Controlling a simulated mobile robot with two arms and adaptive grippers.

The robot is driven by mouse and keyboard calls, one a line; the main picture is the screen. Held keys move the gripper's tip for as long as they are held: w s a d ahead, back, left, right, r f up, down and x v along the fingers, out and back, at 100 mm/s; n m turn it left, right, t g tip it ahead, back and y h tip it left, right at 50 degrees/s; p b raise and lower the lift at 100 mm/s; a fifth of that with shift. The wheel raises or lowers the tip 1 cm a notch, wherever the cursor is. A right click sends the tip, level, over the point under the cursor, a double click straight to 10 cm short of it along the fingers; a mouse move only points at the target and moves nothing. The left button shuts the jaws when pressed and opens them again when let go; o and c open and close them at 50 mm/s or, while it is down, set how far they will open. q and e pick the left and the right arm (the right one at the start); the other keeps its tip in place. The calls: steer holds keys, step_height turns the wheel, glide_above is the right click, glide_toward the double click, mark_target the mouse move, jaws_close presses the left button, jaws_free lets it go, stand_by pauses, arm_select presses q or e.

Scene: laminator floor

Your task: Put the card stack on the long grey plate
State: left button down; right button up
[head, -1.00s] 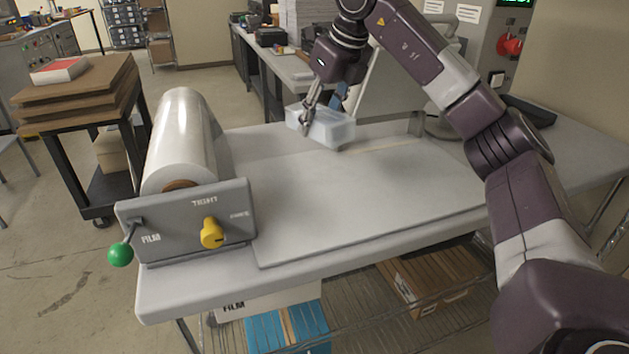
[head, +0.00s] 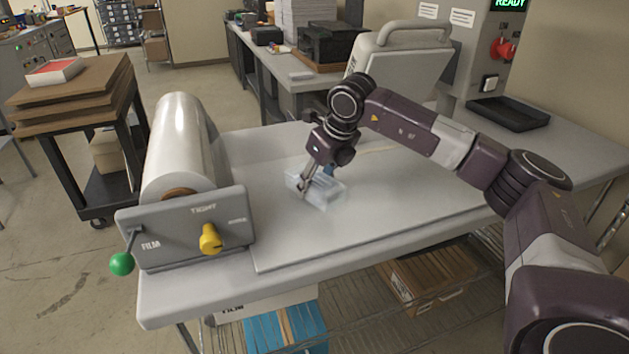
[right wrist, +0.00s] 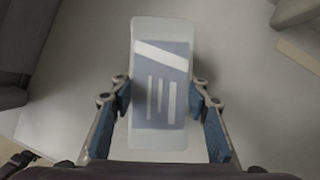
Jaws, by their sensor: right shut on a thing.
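The card stack (head: 325,190) is a pale, translucent bluish block, over the left part of the long grey plate (head: 390,205). My right gripper (head: 310,187) is shut on it from above. I cannot tell whether its underside touches the plate. In the right wrist view the card stack (right wrist: 160,60) shows a blue-grey face with white stripes inside a clear pale border. The blue pads of my right gripper (right wrist: 166,115) lie along its two sides. My left gripper is not in view.
A film roll (head: 180,140) and its grey control box (head: 185,228), with a yellow knob and green-tipped lever, stand at the plate's left. A pale machine with a handle (head: 400,75) stands behind. A black tray (head: 508,113) lies at back right. The plate's right part is clear.

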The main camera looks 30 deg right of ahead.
steer(key=shift+f, duration=0.15)
steer(key=o, duration=1.3)
